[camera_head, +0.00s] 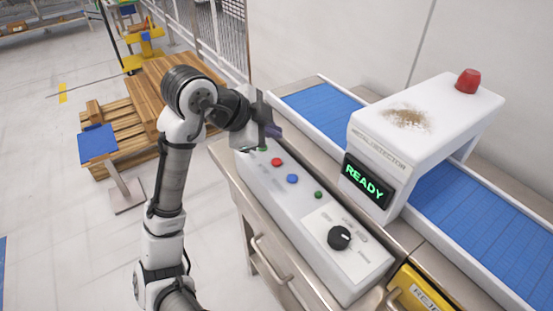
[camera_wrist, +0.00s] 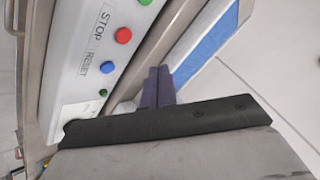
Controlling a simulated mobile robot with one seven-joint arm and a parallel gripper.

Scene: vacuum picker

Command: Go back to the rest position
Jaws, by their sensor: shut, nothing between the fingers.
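My gripper (camera_head: 272,131) is at the far left end of the white control panel (camera_head: 292,210), near its upper edge. In the wrist view its two dark purple fingers (camera_wrist: 158,84) are together with nothing between them. They point past the panel toward the conveyor side. The panel has a red button (camera_head: 277,162) marked STOP, a blue button (camera_head: 292,179) marked RESET, and green buttons. My gripper partly hides the panel's far end. I cannot tell the exact gap between the fingers and the panel.
The metal detector (camera_head: 423,115) shows READY on its screen (camera_head: 364,182) and straddles a blue conveyor belt (camera_head: 480,220). A black knob (camera_head: 339,237) sits on the panel's near end. Wooden pallets (camera_head: 135,110) stand on the floor at left. The left floor is mostly clear.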

